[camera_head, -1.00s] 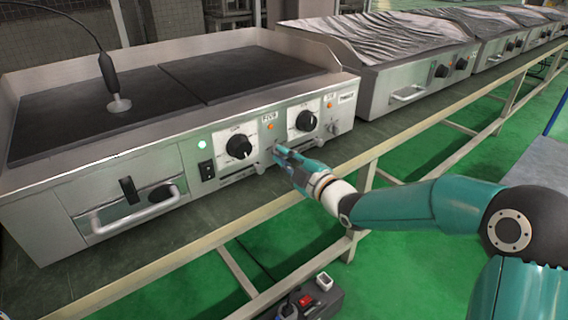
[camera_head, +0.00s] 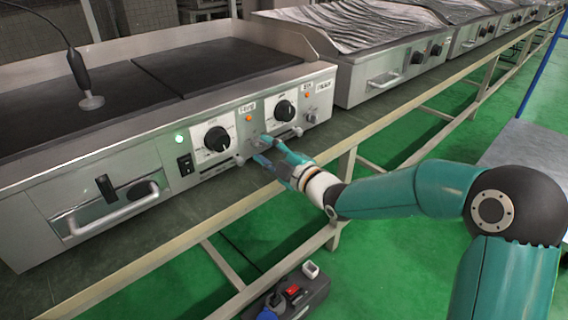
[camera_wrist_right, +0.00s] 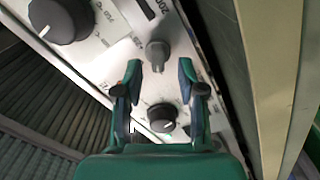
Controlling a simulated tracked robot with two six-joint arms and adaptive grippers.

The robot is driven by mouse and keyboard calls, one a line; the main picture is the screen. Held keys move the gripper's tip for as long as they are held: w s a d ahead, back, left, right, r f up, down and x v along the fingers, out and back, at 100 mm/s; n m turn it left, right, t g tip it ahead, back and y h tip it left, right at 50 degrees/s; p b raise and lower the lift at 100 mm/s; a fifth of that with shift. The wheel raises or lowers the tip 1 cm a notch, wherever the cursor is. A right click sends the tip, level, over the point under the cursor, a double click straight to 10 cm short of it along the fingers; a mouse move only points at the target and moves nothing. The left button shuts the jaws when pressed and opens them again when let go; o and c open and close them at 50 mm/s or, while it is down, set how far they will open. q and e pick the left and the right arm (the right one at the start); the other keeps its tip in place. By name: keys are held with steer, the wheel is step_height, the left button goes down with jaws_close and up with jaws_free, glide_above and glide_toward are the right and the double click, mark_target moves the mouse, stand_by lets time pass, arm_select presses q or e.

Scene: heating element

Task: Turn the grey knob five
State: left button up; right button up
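My right gripper (camera_head: 262,149) is open in front of the griddle's control panel, its two fingers spread apart. In the right wrist view the gripper (camera_wrist_right: 158,70) has a small grey knob (camera_wrist_right: 157,52) just beyond and between its fingertips, with no clear contact. A dark knob with a white mark (camera_wrist_right: 162,117) shows behind the gap between the fingers. Another grey knob (camera_head: 311,117) sits at the panel's right end. Two black dial knobs on white plates, a left one (camera_head: 217,139) and a right one (camera_head: 284,111), flank the gripper. My left gripper is out of view.
The griddle (camera_head: 190,125) stands on a long bench (camera_head: 170,240). Its panel has a lit green lamp (camera_head: 180,139), a black switch (camera_head: 185,164) and a drawer handle (camera_head: 112,212). A probe (camera_head: 91,101) stands on the plate. Wrapped griddles (camera_head: 385,75) stand to the right.

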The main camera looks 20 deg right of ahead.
steer(key=v, duration=1.1)
steer(key=shift+a, duration=0.1)
